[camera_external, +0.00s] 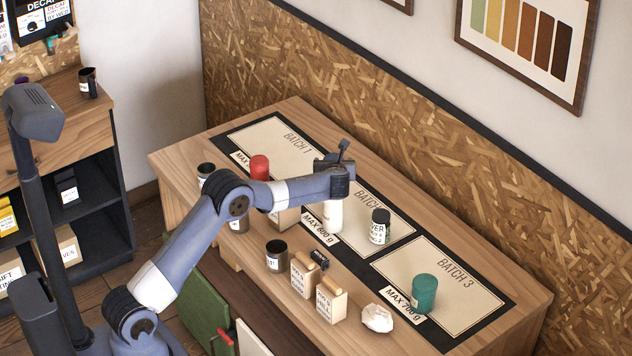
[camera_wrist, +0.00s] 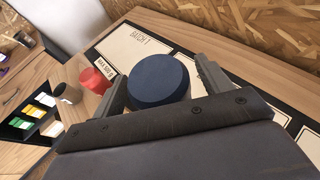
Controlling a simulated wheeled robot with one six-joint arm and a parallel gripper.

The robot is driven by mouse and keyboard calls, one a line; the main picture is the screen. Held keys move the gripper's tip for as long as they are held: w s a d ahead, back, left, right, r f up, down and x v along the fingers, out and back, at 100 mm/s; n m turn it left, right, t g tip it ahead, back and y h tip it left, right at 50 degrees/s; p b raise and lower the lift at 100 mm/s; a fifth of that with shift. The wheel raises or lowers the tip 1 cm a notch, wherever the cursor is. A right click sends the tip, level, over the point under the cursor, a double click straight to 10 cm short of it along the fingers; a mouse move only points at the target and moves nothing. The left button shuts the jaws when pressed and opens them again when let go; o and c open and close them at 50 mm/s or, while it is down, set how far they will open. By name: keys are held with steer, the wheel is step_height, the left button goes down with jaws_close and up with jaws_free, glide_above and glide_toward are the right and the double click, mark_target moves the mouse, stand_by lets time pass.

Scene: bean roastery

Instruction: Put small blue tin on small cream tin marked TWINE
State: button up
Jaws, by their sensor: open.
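A round dark blue top, which looks like the blue tin (camera_wrist: 158,78), lies between the fingers of my gripper (camera_wrist: 163,82) in the wrist view. The fingers stand apart on its two sides; I cannot tell whether they touch it. In the external view my gripper (camera_external: 335,186) is over the middle of the bench, above a pale cylinder (camera_external: 334,217). The arm hides its top, and I cannot tell whether it is the blue tin's body or another tin. I can read no TWINE mark on any tin.
A red tin (camera_external: 260,167), a dark labelled tin (camera_external: 380,225) and a teal tin (camera_external: 424,291) stand on the batch mat (camera_external: 485,303). A dark cup (camera_external: 276,255), paper bags (camera_external: 331,302) and crumpled paper (camera_external: 377,318) stand along the front. Batch 3 has free room.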

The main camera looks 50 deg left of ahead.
steer(key=b+v, duration=0.2)
steer(key=v, duration=0.8)
steer(key=shift+s+d+b, duration=0.15)
steer(key=shift+d+b, duration=0.05)
steer(key=shift+b, duration=0.15)
steer(key=shift+o, duration=0.5)
steer(key=shift+r, duration=0.15)
